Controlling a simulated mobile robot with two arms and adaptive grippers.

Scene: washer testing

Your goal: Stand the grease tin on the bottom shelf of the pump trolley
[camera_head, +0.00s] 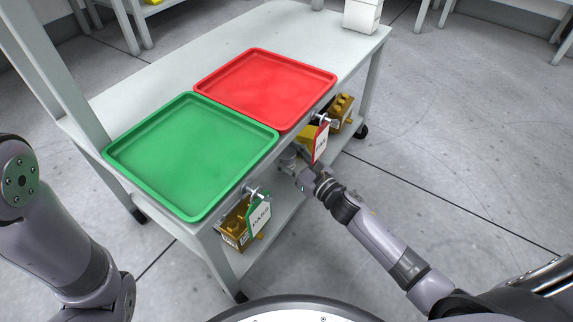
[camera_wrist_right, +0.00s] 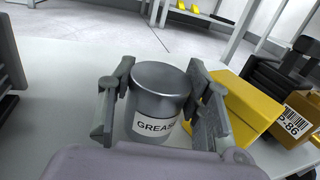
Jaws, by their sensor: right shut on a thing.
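The grease tin (camera_wrist_right: 160,99) is a grey metal cylinder with a white label reading GREASE. It is upright between the fingers of my right gripper (camera_wrist_right: 163,110), which is shut on it. The pale bottom shelf (camera_wrist_right: 62,75) of the pump trolley spreads around the tin in the wrist view; I cannot tell whether the tin's base touches it. In the head view my right gripper (camera_head: 290,165) reaches under the trolley top (camera_head: 290,32) from the right side, and the tin is mostly hidden there. My left arm shows at the left edge, but its gripper is out of view.
A green tray (camera_head: 190,150) and a red tray (camera_head: 265,85) lie on top. PASS (camera_head: 259,217) and red-edged (camera_head: 320,143) tags hang from the edge.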

